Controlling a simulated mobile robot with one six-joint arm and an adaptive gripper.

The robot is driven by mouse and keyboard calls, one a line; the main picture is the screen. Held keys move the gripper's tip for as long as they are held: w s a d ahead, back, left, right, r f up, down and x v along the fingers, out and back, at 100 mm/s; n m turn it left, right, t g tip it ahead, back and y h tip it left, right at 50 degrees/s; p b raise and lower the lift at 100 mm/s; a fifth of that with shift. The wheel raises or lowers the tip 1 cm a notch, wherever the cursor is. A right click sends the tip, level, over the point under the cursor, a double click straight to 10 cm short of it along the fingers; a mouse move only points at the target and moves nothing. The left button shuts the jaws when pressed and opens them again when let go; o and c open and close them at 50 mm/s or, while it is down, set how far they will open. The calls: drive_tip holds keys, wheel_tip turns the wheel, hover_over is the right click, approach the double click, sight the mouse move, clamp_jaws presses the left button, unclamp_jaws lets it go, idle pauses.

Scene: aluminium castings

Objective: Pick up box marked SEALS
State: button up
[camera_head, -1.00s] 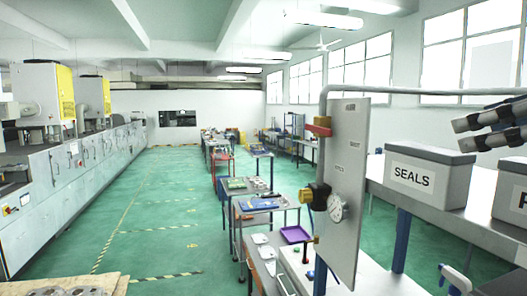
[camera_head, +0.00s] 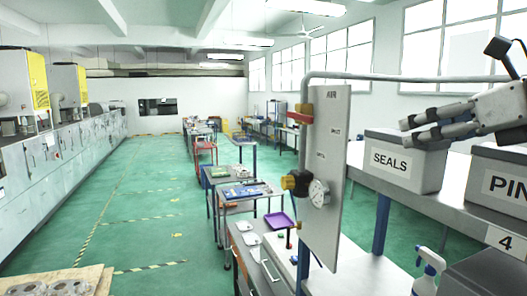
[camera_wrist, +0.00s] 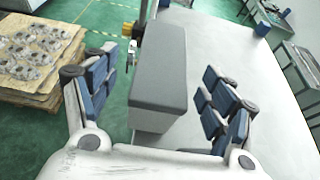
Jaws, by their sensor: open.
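The grey box marked SEALS (camera_head: 402,172) stands on the shelf (camera_head: 455,203) at the right, its white label facing me. My gripper (camera_head: 408,132) is at the box's lid, its fingers pointing left across the top in the head view. In the wrist view the grey box (camera_wrist: 160,75) lies between the two spread fingers of my gripper (camera_wrist: 152,92), with room on both sides. My gripper is open and holds nothing. I cannot tell from these views whether a finger touches the box.
A second grey box labelled PIN (camera_head: 490,178), its label cut off, stands right of SEALS. An upright grey panel with a gauge (camera_head: 322,180) and a pipe is left of it. A spray bottle (camera_head: 428,270) is below. A pallet of castings (camera_wrist: 38,55) is on the floor.

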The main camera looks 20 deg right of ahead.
sight(401, 158)
drive_tip(key=x, duration=0.5)
drive_tip(key=shift+w+d+f, duration=0.15)
drive_tip(key=shift+w+d, duration=0.05)
drive_tip(key=shift+s, duration=0.15)
drive_tip(key=shift+c, duration=0.6)
drive_tip(key=c, duration=1.2)
drive_tip(key=shift+c, duration=0.4)
